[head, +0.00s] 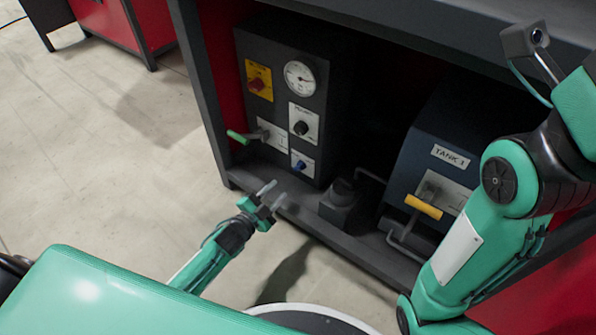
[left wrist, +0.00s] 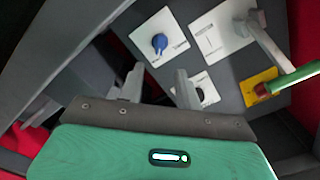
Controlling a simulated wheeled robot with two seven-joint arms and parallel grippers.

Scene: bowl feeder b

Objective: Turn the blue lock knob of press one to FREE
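The blue lock knob (head: 300,165) sits on a small white plate low on the front of a dark control box (head: 313,80). In the left wrist view the blue knob (left wrist: 159,42) shows above the fingers, on its white plate, whose lettering is too small to read. My left gripper (head: 272,195) is in front of and below the knob, apart from it. Its two fingers are spread with nothing between them, as the left wrist view (left wrist: 158,83) also shows. My right arm is at the right of the head view; its fingers are not visible.
The box also has a gauge (head: 300,77), a black knob (head: 301,128), a red knob on a yellow plate (head: 257,84) and a green-handled lever (head: 238,137) jutting out. A blue tank unit (head: 450,135) with a yellow handle (head: 423,207) stands right. The frame post (head: 200,90) is left.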

